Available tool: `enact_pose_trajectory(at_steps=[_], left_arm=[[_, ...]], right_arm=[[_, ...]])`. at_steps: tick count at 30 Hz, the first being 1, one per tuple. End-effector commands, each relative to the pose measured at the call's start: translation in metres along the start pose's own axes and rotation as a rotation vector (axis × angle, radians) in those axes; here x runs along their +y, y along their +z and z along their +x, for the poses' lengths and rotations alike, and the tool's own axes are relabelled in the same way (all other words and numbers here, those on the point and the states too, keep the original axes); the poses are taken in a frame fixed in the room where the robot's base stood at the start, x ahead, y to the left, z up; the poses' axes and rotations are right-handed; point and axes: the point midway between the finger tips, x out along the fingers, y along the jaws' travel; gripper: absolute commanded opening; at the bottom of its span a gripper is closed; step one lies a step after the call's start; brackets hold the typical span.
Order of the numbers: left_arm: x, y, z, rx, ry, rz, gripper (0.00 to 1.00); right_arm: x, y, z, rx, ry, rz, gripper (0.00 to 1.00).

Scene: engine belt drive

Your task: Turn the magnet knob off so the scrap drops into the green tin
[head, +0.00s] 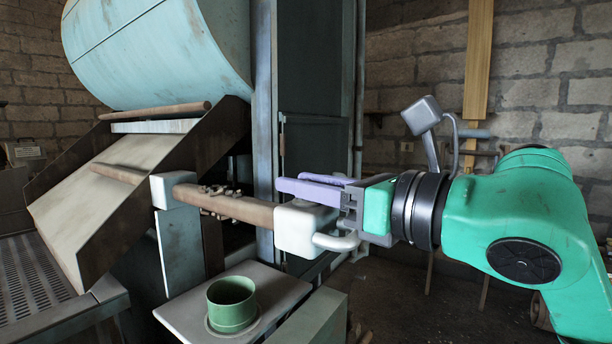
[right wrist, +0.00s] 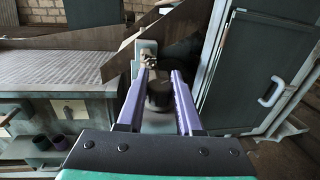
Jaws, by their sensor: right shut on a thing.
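The brown magnet bar (head: 228,205) runs between two pale end blocks, and small bits of scrap (head: 214,188) cling along it. The green tin (head: 231,306) stands upright and open on a grey plate below the bar. My right gripper (head: 287,182) reaches in from the right, just above the near end block (head: 305,228). In the right wrist view a dark round knob (right wrist: 159,94) sits between the purple fingers (right wrist: 161,76), which are shut on it. The knob is hidden behind the fingers in the head view. My left gripper is not in view.
A sloped chute (head: 105,185) stands at left below a large pale blue drum (head: 160,50). A dark cabinet (head: 315,100) rises behind the bar. Open floor lies at right.

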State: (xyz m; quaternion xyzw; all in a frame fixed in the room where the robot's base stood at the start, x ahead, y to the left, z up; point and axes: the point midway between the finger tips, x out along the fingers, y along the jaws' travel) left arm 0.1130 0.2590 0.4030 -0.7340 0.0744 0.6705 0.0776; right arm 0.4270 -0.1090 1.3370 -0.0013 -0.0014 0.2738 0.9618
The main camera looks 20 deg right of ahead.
Motion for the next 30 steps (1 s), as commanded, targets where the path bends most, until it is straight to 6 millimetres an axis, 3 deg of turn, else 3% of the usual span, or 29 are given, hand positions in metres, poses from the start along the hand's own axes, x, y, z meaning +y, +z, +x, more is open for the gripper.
enact_pose_trajectory(at_steps=[9,21,30], left_arm=[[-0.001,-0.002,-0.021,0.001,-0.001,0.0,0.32],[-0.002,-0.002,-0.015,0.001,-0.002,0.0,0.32],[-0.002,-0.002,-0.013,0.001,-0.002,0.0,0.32]], right_arm=[[0.003,0.004,-0.001,-0.004,-0.292,-0.004,0.0],[0.002,0.0,0.0,0.0,-0.572,0.001,0.0],[0.001,-0.001,0.0,0.003,-0.654,0.003,0.0]])
